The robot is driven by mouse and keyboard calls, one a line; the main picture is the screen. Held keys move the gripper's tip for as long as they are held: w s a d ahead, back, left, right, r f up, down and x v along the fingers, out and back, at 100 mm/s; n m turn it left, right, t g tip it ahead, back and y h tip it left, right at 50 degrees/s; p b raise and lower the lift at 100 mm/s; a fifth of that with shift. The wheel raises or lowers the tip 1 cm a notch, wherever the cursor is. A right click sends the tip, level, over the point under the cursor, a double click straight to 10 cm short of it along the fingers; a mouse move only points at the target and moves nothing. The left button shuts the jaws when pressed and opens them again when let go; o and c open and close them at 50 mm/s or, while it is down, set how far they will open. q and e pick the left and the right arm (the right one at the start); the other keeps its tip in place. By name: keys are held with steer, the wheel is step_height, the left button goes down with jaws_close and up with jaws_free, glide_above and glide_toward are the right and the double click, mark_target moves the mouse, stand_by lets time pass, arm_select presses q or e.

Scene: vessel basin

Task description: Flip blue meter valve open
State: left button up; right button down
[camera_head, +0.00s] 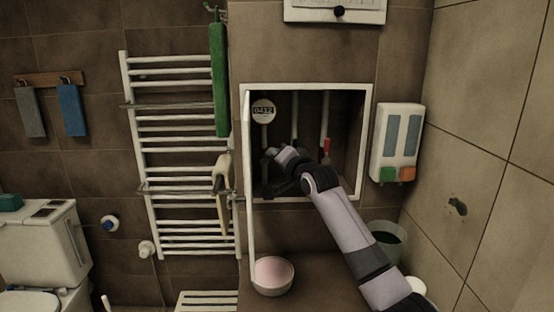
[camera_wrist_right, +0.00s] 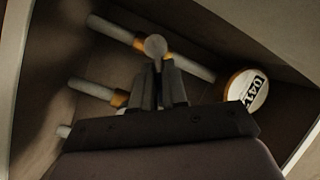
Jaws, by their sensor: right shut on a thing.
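The meter (camera_head: 263,111), a round white dial with dark digits, is on the left pipe in the open wall cabinet. It also shows at the right in the right wrist view (camera_wrist_right: 245,92). My right gripper (camera_head: 272,153) reaches into the cabinet below the meter. In the right wrist view its fingers (camera_wrist_right: 158,72) are shut on a small round-ended valve handle (camera_wrist_right: 156,46), in front of a pipe with a brass-coloured collar. The handle looks grey there; I cannot make out its blue colour. Most of the valve is hidden by my gripper. My left gripper is out of view.
A red valve handle (camera_head: 326,145) is on the right pipe, close to my right arm. The cabinet frame (camera_head: 369,120) surrounds the opening, with its door (camera_head: 249,190) swung out at left. A pink bowl (camera_head: 272,275) stands below. A dispenser (camera_head: 397,145) hangs at right.

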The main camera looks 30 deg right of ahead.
steer(key=shift+a, duration=0.1)
stand_by(0.4)
steer(key=c, duration=1.2)
jaws_free()
steer(key=shift+o, duration=0.2)
steer(key=s+b, duration=0.1)
steer(key=s, duration=0.6)
steer(key=shift+a+r, duration=0.3)
steer(key=shift+a, duration=0.1)
